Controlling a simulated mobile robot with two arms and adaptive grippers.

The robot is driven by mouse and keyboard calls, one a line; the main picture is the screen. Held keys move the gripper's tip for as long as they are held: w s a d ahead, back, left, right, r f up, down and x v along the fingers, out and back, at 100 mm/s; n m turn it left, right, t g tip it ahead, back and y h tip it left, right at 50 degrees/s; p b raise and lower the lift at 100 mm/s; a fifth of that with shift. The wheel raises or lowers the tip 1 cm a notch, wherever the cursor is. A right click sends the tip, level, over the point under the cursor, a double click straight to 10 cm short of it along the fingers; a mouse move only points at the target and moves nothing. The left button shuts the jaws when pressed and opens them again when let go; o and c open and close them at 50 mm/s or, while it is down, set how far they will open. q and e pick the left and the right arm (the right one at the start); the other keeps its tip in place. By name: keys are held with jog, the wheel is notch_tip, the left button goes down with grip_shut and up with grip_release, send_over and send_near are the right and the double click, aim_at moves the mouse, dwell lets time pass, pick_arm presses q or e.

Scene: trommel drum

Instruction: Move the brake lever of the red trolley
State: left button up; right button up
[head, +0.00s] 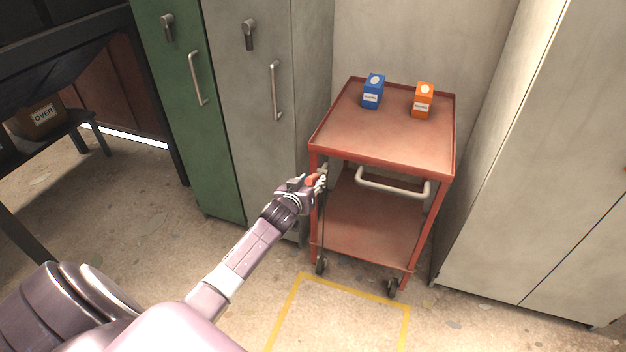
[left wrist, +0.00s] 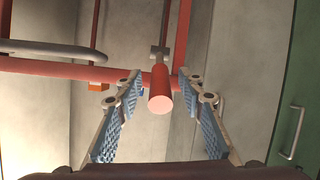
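The red trolley (head: 385,135) stands between the lockers, with a top tray and a lower shelf. Its brake lever, with a red cylindrical grip (left wrist: 160,98) on a grey stem, points at the camera in the left wrist view. In the head view an orange-red piece of it (head: 312,180) shows at the trolley's front left post. My left gripper (left wrist: 162,112) is open, with its blue ribbed finger pads on both sides of the red grip and gaps between. In the head view the left gripper (head: 318,182) is at the front left post. My right gripper is not in view.
A pale handle bar (head: 392,190) runs across the trolley's front. A blue box (head: 373,92) and an orange box (head: 422,100) stand on the top. Green (head: 190,110) and grey (head: 250,110) lockers are at left, a tall cabinet (head: 540,170) at right. Yellow floor lines (head: 340,290) lie in front.

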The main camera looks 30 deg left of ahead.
pick_arm(q)
jog(key=shift+w+a+f, duration=0.15)
jog(key=shift+w+f, duration=0.05)
jog(key=shift+w, duration=0.4)
grip_shut()
